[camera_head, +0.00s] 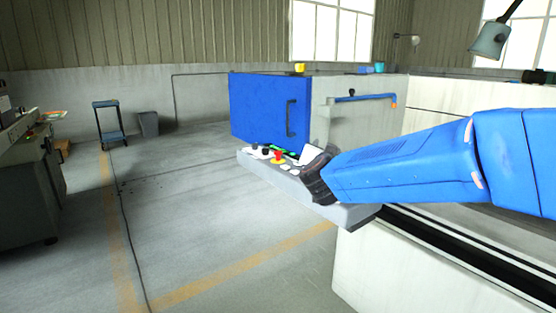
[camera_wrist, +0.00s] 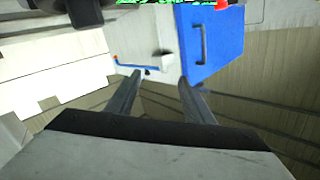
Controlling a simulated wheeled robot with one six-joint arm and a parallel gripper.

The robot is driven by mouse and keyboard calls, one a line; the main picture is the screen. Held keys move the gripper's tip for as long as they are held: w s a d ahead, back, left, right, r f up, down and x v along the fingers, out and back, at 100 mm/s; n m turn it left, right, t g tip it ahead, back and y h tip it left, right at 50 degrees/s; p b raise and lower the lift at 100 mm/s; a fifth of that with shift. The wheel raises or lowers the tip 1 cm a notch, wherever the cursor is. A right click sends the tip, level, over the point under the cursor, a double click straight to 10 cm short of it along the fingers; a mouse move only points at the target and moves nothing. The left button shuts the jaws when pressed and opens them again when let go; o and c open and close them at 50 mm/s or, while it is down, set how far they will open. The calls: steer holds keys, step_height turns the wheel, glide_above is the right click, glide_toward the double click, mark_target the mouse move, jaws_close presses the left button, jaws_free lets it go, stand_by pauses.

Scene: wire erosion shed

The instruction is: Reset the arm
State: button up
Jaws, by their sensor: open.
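My blue arm (camera_head: 405,165) reaches in from the right in the head view, and its dark end is over a grey control panel (camera_head: 350,215). The fingers cannot be made out there. In the wrist view my gripper (camera_wrist: 160,76) shows two grey fingers, apart, with nothing between them. The panel carries a red button (camera_head: 278,156), green parts, black knobs and white buttons. Red and green parts also show at the top edge of the wrist view. I cannot tell whether the gripper touches the panel.
A blue door (camera_head: 262,105) with a handle is on a grey machine behind the panel. A pale machine body (camera_head: 385,270) is below the arm. A workbench (camera_head: 30,190) is at left, with a small trolley (camera_head: 110,125) and a bin (camera_head: 149,124) farther back. The floor between is mostly clear.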

steer(key=s+d+f+n+g+y, duration=0.1)
steer(key=s+d+f+g, duration=0.3)
steer(key=s, duration=1)
steer(key=s+d+f+n+g+y, duration=0.1)
steer(key=s+d+f+n+g, duration=0.2)
steer(key=s+f, duration=0.7)
steer(key=s+d+f+n+g+y, duration=0.1)
steer(key=s+d+f+g, duration=0.4)
steer(key=s, duration=1.3)
step_height(320, 180, down, 2)
steer(key=shift+s+d+f+n+y, duration=0.15)
steer(key=shift+d+f+n+y, duration=0.15)
steer(key=shift+d+n, duration=0.55)
steer(key=shift+d+r+m, duration=0.1)
steer(key=shift+d+m, duration=0.05)
steer(key=shift+m, duration=0.1)
